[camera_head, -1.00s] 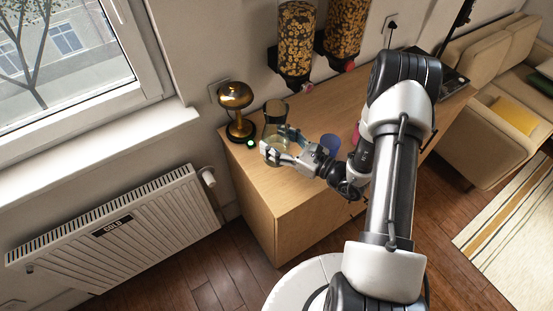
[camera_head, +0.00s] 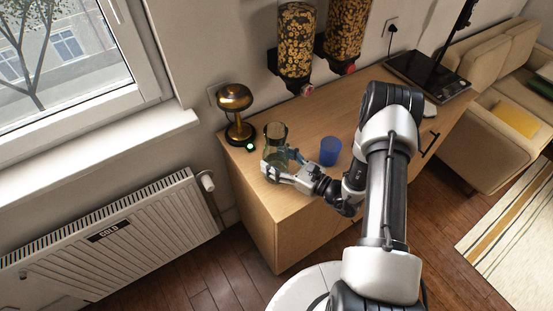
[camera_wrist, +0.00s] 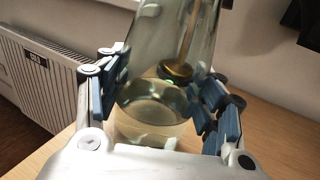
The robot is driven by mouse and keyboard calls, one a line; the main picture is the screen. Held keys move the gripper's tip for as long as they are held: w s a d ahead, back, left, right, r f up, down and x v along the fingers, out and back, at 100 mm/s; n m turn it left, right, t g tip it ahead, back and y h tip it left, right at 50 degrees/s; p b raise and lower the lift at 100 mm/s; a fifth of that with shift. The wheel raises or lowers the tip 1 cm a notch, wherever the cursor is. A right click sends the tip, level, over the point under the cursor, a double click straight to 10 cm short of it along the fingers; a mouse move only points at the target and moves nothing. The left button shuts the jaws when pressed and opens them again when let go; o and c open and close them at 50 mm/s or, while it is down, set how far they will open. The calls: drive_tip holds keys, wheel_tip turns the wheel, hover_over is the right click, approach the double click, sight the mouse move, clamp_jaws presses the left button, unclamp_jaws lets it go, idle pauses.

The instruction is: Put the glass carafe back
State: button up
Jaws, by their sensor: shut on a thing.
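The clear glass carafe (camera_head: 275,138) stands about upright over the left end of the wooden cabinet top, in front of the brass lamp. My gripper (camera_head: 277,168) is shut around its lower body from the front right. In the wrist view the carafe (camera_wrist: 157,115) fills the space between the blue finger pads (camera_wrist: 160,95), with a little pale liquid inside. The brass lamp shows through the glass. The gripper's palm hides the carafe's base, so I cannot tell whether it touches the cabinet top.
The brass lamp (camera_head: 238,112) stands close behind and left of the carafe. A blue cup (camera_head: 330,151) stands to the right. Two cereal dispensers (camera_head: 297,45) hang on the wall. A dark flat device (camera_head: 428,75) lies at the far right. The cabinet top (camera_head: 335,112) is mostly bare between.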

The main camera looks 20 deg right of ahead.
drive_tip(key=shift+f, duration=0.15)
drive_tip(key=o, duration=1.8)
